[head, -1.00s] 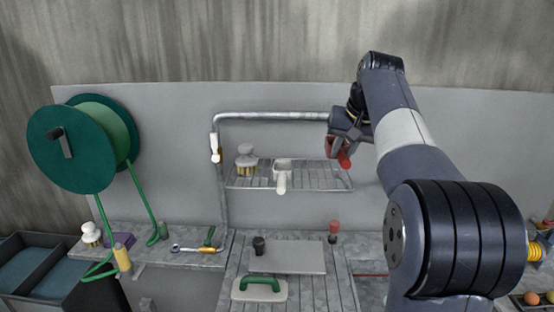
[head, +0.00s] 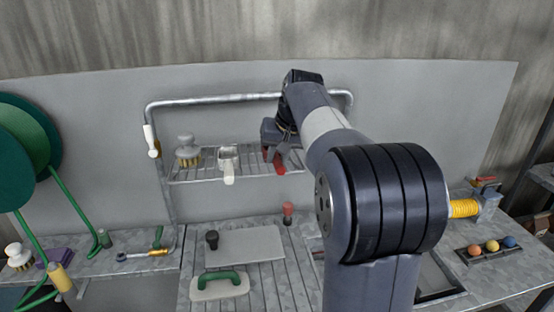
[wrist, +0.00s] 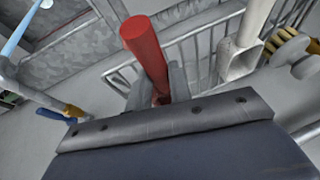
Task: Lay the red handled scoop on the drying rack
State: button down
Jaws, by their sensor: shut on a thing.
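My gripper (head: 274,154) is shut on the red handled scoop (head: 279,162), at the right part of the wire drying rack (head: 205,176). In the wrist view the scoop's red handle (wrist: 146,52) sticks out from between the grey fingers (wrist: 165,92), with the rack's wires (wrist: 205,55) behind and beside it. The scoop's bowl is mostly hidden by my gripper. I cannot tell whether the scoop touches the rack.
On the rack, a white scoop (head: 228,161) stands left of my gripper, and a brush (head: 187,150) farther left. A pipe frame (head: 215,99) arches above. Below are a grey board (head: 245,245), a red-topped object (head: 288,211) and a green-handled block (head: 220,286).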

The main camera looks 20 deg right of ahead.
jog(key=shift+f, duration=0.5)
jog(key=c, duration=1.3)
grip_release()
jog(key=shift+f, duration=0.15)
jog(key=v, duration=1.2)
